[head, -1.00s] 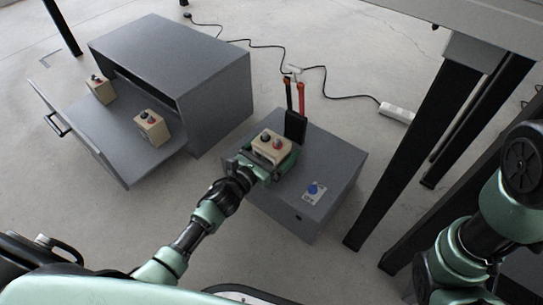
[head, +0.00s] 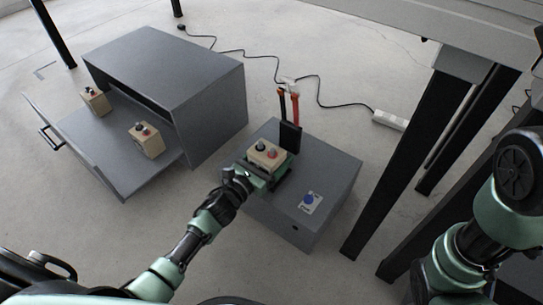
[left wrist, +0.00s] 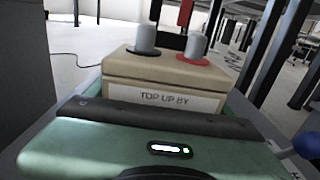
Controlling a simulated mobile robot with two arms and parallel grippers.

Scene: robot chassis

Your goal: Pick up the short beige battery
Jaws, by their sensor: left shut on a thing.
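A short beige battery (head: 264,155) with one dark and one red-based terminal on top is between the fingers of my left gripper (head: 266,166), above the near-left part of a grey box (head: 335,170). The gripper is shut on it. In the left wrist view the battery (left wrist: 170,78) stands upright just beyond the green gripper body, with a white label reading "TOP UP BY"; its lower part is hidden. Two more beige batteries, one at the left (head: 95,101) and one nearer (head: 147,141), stand on the open drawer of a grey cabinet. My right gripper is out of view.
The grey cabinet (head: 165,70) stands at the left with its drawer (head: 85,150) pulled out. A black holder (head: 290,136) with red and black leads rises behind the held battery. A blue knob (head: 308,200) is on the box. Dark table legs (head: 415,160) stand at the right.

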